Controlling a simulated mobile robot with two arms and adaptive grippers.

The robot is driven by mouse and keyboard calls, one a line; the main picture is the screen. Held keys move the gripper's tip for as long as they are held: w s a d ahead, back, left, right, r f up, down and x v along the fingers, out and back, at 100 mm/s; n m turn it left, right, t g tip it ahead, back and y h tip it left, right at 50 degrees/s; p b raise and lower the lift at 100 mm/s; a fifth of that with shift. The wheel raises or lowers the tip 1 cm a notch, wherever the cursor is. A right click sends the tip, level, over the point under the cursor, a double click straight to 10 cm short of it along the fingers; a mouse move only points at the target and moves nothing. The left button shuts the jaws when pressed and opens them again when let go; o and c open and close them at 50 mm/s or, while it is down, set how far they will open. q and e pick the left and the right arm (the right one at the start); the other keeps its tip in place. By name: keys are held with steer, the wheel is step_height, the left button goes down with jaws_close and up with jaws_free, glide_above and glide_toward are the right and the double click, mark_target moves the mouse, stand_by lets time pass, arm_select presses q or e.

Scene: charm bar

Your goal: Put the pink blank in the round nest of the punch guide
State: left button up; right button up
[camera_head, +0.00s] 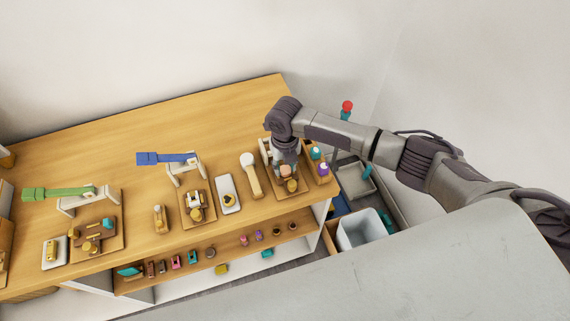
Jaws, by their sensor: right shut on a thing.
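My right gripper (285,165) points down at the right end of the wooden counter. It is shut on a small pinkish piece at its fingertips, which looks like the pink blank (285,171). The gripper is over a wooden board (293,195) that carries a white upright frame (265,150) and a round brass part (291,185). This looks like the punch guide. The gripper hides much of the board, and I cannot tell whether the blank touches the nest. My left gripper is not in view.
Small bottles stand in a wooden tray (324,180) close right of the gripper. A white-headed tool (249,165) and a pale tray (228,194) lie to the left. The counter's back is clear.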

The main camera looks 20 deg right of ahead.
steer(key=shift+f, duration=0.2)
stand_by(0.4)
steer(key=o, duration=1)
steer(key=shift+r, duration=0.1)
step_height(320, 180, up, 12)
steer(key=shift+f, duration=0.1)
stand_by(0.3)
